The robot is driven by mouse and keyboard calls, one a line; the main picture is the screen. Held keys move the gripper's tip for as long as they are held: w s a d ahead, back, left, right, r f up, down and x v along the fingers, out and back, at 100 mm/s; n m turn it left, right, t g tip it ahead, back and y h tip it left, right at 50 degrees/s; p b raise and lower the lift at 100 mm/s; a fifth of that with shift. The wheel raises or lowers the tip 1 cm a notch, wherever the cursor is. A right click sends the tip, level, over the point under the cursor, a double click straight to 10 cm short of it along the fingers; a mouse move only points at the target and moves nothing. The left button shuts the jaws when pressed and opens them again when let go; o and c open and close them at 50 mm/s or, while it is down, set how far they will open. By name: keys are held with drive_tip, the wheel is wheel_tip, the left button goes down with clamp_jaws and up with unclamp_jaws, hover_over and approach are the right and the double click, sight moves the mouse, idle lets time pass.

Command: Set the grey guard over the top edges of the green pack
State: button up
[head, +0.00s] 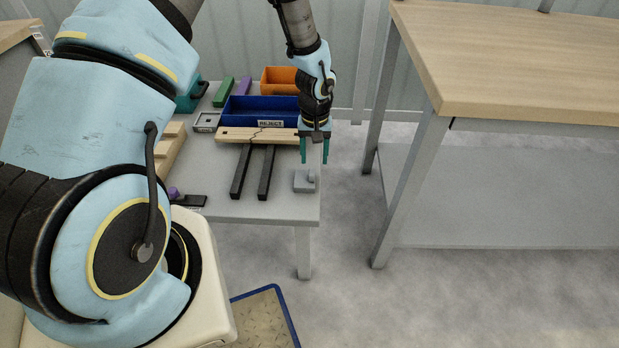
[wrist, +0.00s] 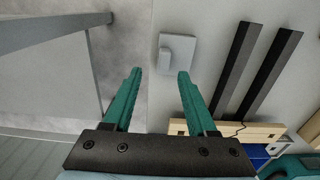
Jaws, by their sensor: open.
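A small grey square piece with a raised block on it, which looks like the grey guard (head: 305,180), lies near the right edge of the grey table. In the wrist view the grey guard (wrist: 177,52) shows just beyond the fingertips. My gripper (head: 315,160) points down above the table's right edge, its teal fingers apart. In the wrist view my gripper (wrist: 160,72) is empty, and the guard is not between its fingers. A long green block, possibly the green pack (head: 223,92), lies at the back of the table; I cannot tell its top edges.
A cracked wooden board (head: 256,135) lies across two black bars (head: 265,175). Behind it stand a blue REJECT bin (head: 262,110) and an orange bin (head: 278,79). A purple block (head: 243,87) lies beside the green one. A wooden-topped bench (head: 520,60) stands right, across a floor gap.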

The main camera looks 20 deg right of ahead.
sight(312, 172)
drive_tip(key=shift+a+f+p, duration=0.2)
drive_tip(key=shift+f+p, duration=0.05)
drive_tip(key=shift+f, duration=1.05)
drive_tip(key=shift+a+f+p, duration=0.15)
drive_tip(key=shift+f+p, duration=0.05)
drive_tip(key=shift+f, duration=1.1)
clamp_jaws()
